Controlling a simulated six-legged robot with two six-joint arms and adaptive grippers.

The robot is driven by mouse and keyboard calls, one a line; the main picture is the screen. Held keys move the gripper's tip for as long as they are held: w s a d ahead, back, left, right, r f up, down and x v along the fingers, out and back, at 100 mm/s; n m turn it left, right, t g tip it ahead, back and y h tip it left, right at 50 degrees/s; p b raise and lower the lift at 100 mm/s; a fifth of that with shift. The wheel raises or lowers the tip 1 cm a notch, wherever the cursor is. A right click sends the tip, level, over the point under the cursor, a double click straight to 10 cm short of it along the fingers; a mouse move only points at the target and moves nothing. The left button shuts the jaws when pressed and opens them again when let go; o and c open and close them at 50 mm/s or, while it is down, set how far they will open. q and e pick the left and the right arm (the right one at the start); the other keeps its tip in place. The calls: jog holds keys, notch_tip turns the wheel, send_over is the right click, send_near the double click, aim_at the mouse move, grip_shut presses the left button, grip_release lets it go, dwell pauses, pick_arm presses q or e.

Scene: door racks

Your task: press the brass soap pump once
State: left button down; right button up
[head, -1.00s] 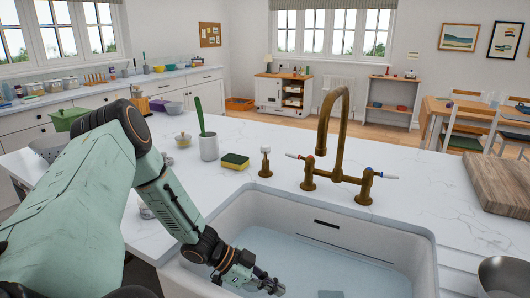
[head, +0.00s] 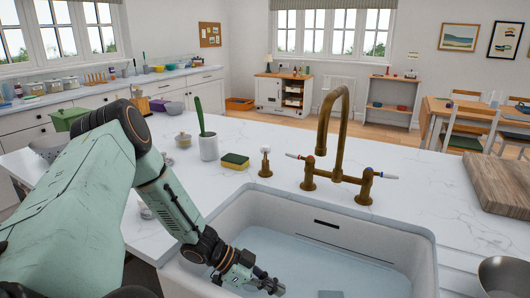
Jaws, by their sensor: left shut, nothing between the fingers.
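The brass soap pump (head: 265,163) stands upright on the white counter behind the sink. It has a round brass base and a pale top. My left gripper (head: 277,288) is low over the white sink (head: 378,244), in front of and well below the pump, and apart from it. Its fingers are shut with nothing between them. My right gripper is not in view.
A brass bridge tap (head: 337,178) stands right of the pump. A yellow and green sponge (head: 235,161) and a white crock (head: 208,147) with a green utensil are to its left. A wooden board (head: 500,183) lies at the right. The sink holds water.

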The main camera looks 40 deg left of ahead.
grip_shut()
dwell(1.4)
